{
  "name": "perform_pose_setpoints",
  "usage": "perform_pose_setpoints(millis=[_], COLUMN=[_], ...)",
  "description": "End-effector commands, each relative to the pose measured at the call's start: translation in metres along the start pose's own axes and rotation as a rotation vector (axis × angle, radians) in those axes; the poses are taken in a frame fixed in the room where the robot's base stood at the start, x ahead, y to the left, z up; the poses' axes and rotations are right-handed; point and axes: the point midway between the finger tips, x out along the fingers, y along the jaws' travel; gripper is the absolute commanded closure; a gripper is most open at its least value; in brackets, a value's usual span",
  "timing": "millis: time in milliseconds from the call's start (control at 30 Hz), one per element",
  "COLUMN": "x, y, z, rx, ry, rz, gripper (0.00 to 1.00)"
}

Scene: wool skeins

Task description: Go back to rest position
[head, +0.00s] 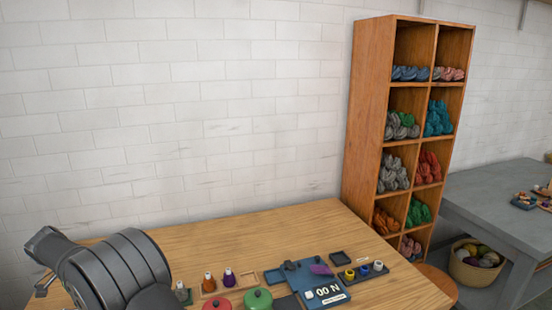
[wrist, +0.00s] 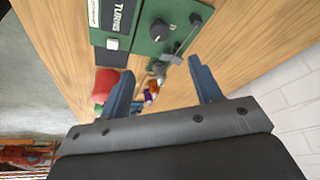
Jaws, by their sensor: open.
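My gripper (wrist: 160,68) shows in the wrist view as two blue fingers spread wide apart, with nothing held between them. Beyond the fingers lies the wooden table top (wrist: 240,60), with small purple and orange spools (wrist: 151,92) visible between them. A green device (wrist: 155,28) marked TURNS, with a dark knob, lies past the fingertips. In the head view my dark arm fills the lower left, and I cannot make out the fingers there.
The table (head: 300,235) also holds spools (head: 228,278), a green lidded round thing (head: 258,299), small trays (head: 274,277) and a counter (head: 325,292). A wooden shelf (head: 367,100) with skeins stands behind right. A grey table (head: 480,195) and basket (head: 470,272) are farther right. The table's back is clear.

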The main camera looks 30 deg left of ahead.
Motion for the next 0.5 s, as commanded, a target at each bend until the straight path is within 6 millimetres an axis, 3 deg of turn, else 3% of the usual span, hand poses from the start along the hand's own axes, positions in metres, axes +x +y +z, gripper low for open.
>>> perform_pose_setpoints(millis=[167, 200, 500], x=[-0.038, -0.022, 0.040], y=[0.000, 0.001, 0.001], z=[0.000, 0.000, 0.000], rx=[0.001, 0.000, 0.000], ry=[-0.001, 0.000, 0.001], rz=[-0.003, 0.006, 0.004], gripper=[0.41, 0.41, 0.41])
